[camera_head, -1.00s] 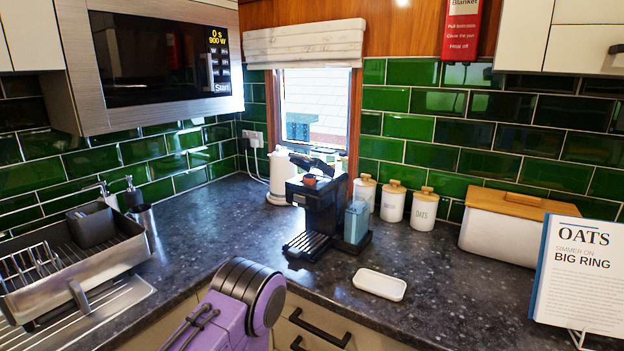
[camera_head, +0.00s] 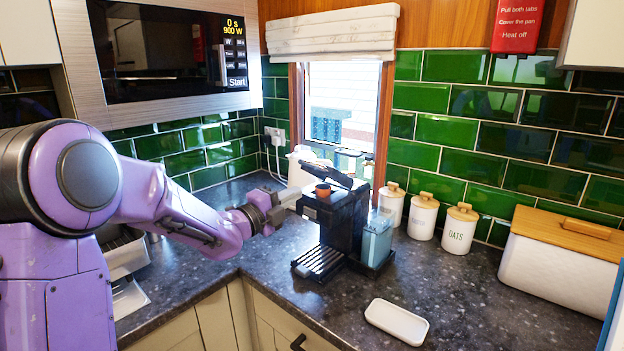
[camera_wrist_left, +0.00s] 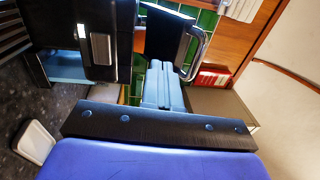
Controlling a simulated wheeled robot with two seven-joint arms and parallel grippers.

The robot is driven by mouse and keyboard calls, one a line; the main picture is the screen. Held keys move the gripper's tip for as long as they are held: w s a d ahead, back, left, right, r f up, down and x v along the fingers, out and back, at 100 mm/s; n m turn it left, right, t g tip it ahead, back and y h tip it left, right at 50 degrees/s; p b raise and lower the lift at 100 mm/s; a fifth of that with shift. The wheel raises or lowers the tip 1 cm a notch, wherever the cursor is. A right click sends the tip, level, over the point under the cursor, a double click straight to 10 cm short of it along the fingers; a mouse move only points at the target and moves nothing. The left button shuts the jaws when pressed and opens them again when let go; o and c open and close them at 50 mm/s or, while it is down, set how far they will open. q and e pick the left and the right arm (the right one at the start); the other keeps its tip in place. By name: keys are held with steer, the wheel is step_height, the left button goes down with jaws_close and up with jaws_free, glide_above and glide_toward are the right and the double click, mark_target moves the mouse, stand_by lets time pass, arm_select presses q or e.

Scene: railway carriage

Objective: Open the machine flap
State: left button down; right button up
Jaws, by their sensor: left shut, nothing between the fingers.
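The black coffee machine (camera_head: 345,222) stands on the dark counter. Its flap (camera_head: 332,171) is up at a slant above the body, with a gap beneath it. A brown-orange round piece (camera_head: 322,190) sits at the top front, under the flap. My left gripper (camera_head: 290,196) is shut and empty, just left of the machine's top, at about the height of the gap. In the left wrist view the shut fingers (camera_wrist_left: 163,84) point at the flap (camera_wrist_left: 168,32), with its silver handle (camera_wrist_left: 195,55) beside the tips. I cannot tell whether they touch. My right gripper is not in view.
A blue water container (camera_head: 377,240) is at the machine's right side. White canisters (camera_head: 423,217) and a bread bin (camera_head: 560,260) stand further right. A white dish (camera_head: 397,321) lies in front. A paper roll (camera_head: 300,166) stands behind, and the microwave (camera_head: 165,60) hangs upper left.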

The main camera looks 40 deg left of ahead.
mark_target(322, 172)
arm_select(q)
steer(key=shift+w+d+r+p, duration=0.2)
steer(key=shift+w+p, duration=0.4)
steer(key=shift+w, duration=0.9)
steer(key=shift+w+d+r+p, duration=0.15)
steer(key=shift+w+p, duration=0.4)
steer(key=shift+w, duration=0.95)
steer(key=shift+w+d+r+p, duration=0.2)
steer(key=shift+w+p, duration=0.4)
steer(key=shift+w, duration=0.9)
steer(key=w+r+p, duration=0.1)
steer(key=w+p, duration=0.1)
steer(key=p, duration=0.2)
steer(key=shift+w+d+r, duration=0.1)
steer(key=shift+r, duration=0.3)
steer(key=shift+w+f+b, duration=0.25)
steer(key=shift+w+b, duration=0.05)
steer(key=shift+w+d+r+b, duration=0.1)
steer(key=shift+w+r+b, duration=0.1)
steer(key=shift+w+b, duration=0.4)
steer(key=shift+w+d+r+p, duration=0.1)
steer(key=shift+w+r+p, duration=0.35)
steer(key=shift+r, duration=0.9)
steer(key=shift+w, duration=0.45)
steer(key=shift+s, duration=0.15)
